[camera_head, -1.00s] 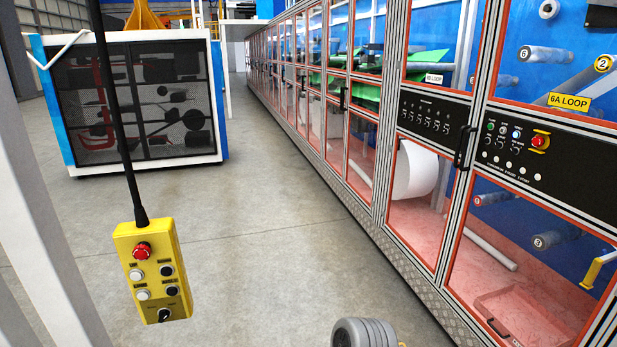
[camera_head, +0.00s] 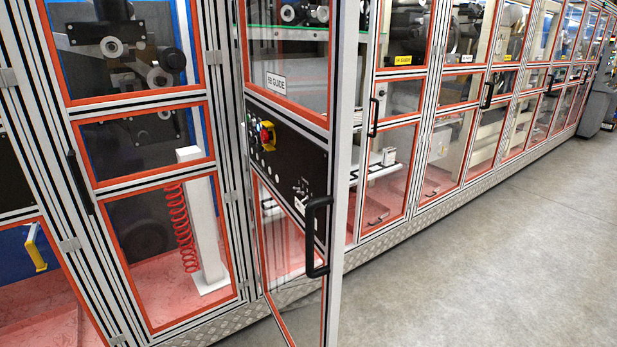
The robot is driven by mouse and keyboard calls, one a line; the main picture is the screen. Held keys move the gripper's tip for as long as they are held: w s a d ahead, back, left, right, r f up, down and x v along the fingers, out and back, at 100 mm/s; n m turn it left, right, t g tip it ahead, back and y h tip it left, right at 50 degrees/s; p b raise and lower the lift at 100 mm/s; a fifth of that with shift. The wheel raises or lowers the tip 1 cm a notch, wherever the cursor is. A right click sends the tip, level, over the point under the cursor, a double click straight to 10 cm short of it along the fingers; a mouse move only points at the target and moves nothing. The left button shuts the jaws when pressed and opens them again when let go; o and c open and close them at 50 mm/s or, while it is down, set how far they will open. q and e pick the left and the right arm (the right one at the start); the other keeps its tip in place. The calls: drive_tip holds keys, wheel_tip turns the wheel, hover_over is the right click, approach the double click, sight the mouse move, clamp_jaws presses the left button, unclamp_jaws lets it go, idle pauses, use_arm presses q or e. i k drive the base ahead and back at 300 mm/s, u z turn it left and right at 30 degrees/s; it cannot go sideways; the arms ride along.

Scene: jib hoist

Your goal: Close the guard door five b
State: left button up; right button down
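The guard door labelled 5B GUIDE (camera_head: 338,180) stands open in the head view. It is hinged on its left side and swings out from the machine front toward me. It has clear panes in orange-red edging, a black control panel (camera_head: 285,150) with a red knob on yellow, and a black bar handle (camera_head: 317,237) near its free right edge. Part of the opening behind it is hidden by the door. Neither of my grippers shows in this view.
The machine's closed guard doors (camera_head: 400,170) run on to the right and into the distance. A tread-plate kick strip (camera_head: 450,202) runs along their foot. The grey concrete floor (camera_head: 500,270) at the right is clear. A grey unit (camera_head: 598,105) stands at the far right.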

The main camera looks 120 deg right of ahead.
sight(306, 149)
drive_tip(key=z, duration=3.75)
drive_tip(key=i, duration=0.5)
drive_tip(key=k, duration=0.5)
drive_tip(key=u, duration=1.65)
drive_tip(key=i, duration=1.4)
drive_tip(key=z, duration=2)
